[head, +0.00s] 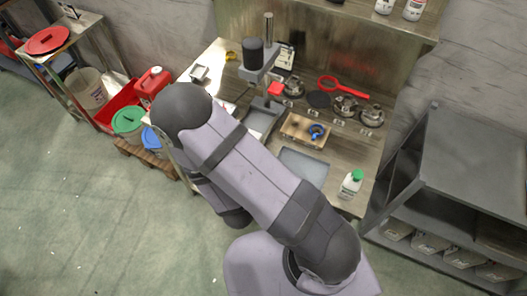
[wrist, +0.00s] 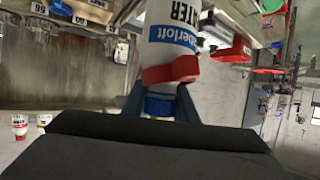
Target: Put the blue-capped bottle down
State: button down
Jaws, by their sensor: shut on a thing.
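In the wrist view, a white bottle (wrist: 172,38) with a blue-and-white label and a blue cap (wrist: 160,106) is between the fingers of my gripper (wrist: 160,98). My gripper is shut on it near the cap end. A red piece (wrist: 171,71) crosses the bottle just beyond the fingers; I cannot tell whether it belongs to the bottle. The far end of the bottle runs out of the frame. In the head view, my gripper and this bottle are hidden behind my arm.
The workbench (head: 367,160) holds a green-capped bottle (head: 350,186) at its right front, a grey mat (head: 303,166), a wooden tray (head: 294,126) and a red ring-ended tool (head: 344,86). A black-topped stand (head: 254,55) rises at the back. A red canister (head: 153,82) stands left of the bench.

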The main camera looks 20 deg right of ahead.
jog(key=d+r+m+g+h+b, duration=0.2)
jog(key=d+m+g+h+b, duration=0.4)
jog(key=d, duration=1.8)
jog(key=m+h, duration=0.2)
jog(key=shift+s+d+r+m+b, duration=0.15)
jog(key=shift+s+d+m+b, duration=0.15)
jog(key=shift+b, duration=0.1)
notch_tip(320, 180, down, 6)
jog(key=shift+p, duration=0.4)
jog(key=shift+f, duration=0.2)
